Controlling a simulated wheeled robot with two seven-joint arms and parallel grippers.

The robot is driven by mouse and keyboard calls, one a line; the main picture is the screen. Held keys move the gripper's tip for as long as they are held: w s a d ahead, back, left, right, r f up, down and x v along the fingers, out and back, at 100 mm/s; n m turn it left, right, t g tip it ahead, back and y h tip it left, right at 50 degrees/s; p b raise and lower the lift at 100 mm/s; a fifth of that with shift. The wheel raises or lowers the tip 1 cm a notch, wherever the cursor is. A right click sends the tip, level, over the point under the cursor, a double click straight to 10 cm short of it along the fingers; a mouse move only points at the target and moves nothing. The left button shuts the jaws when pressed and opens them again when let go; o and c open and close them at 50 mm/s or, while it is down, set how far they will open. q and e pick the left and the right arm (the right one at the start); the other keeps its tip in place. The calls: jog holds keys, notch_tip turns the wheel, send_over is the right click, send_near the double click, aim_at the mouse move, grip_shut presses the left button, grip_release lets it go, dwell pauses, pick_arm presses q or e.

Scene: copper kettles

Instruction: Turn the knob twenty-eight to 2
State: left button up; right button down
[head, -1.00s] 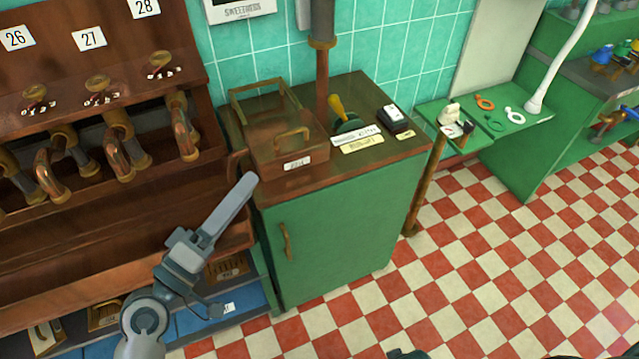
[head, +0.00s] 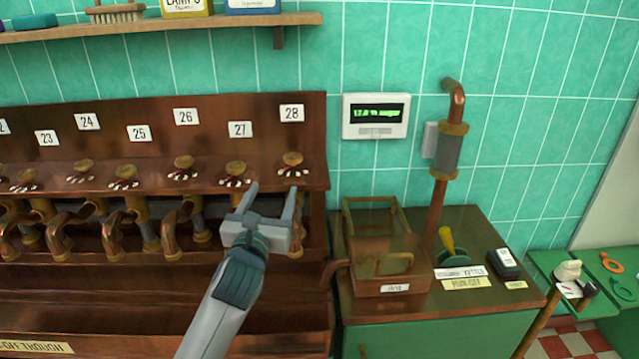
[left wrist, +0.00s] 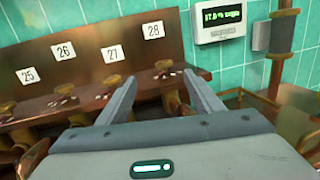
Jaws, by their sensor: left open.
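Knob twenty-eight (head: 292,160) is a small brass knob on the sloping copper panel, under the white label 28 (head: 292,113). It has white marks around its lower side, too small to read. It also shows in the left wrist view (left wrist: 164,67), beyond and between my fingers. My left gripper (head: 270,192) is open and empty, its fingers pointing toward the panel. In the head view it is below and a little left of knob twenty-eight, apart from it. My right gripper is not in view.
Knob 27 (head: 235,168) is close to the left finger in the head view. Copper spouts (head: 193,222) hang below the panel. A wall display (head: 376,116) with green text is to the right. A copper box (head: 388,262) stands on the cabinet at right.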

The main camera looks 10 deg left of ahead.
pick_arm(q)
jog(key=shift+w+d+f+g, duration=0.15)
jog(key=shift+w+f+g, duration=0.15)
jog(key=shift+f, duration=0.15)
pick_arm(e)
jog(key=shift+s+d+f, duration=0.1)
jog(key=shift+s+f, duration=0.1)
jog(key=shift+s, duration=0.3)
pick_arm(q)
jog(key=p, duration=0.4)
send_near(291, 162)
jog(key=w, duration=0.6)
jog(key=w+a, duration=0.1)
jog(key=w, duration=0.3)
jog(key=shift+r, duration=0.15)
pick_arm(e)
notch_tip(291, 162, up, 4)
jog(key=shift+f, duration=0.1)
pick_arm(q)
jog(key=shift+s, duration=0.1)
jog(key=c, duration=1.1)
jog(key=shift+o, duration=0.2)
jog(key=shift+n, duration=0.3)
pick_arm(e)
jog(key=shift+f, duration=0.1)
